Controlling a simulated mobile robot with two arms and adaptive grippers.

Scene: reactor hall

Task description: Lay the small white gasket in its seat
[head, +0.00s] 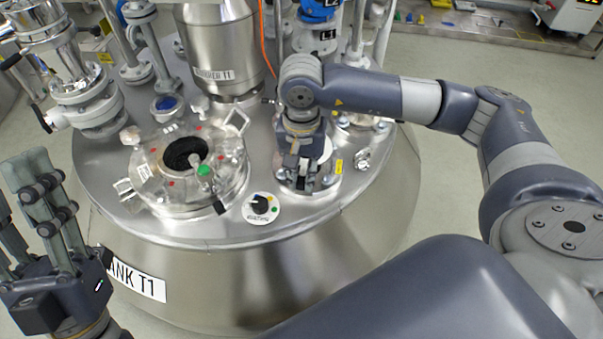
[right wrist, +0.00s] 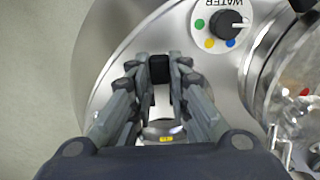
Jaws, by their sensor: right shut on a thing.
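My right gripper (head: 304,184) points down over the right side of the steel tank lid. In the right wrist view its fingertips (right wrist: 160,72) are closed on a small black piece (right wrist: 160,68). I cannot tell whether this piece belongs to the gasket. A pale round part (head: 327,149) shows partly behind the right gripper in the head view; I cannot tell whether it is the gasket or a fitting. The seat cannot be made out clearly. My left gripper (head: 22,185) is at the left edge, fingers up and apart, with nothing seen between them.
The tank lid (head: 230,222) carries a round bolted hatch (head: 188,160) with a green knob. A water dial (head: 261,207) lies between the hatch and my right gripper. A steel mixer housing (head: 220,50), pipes and valves stand behind. The lid's front rim is clear.

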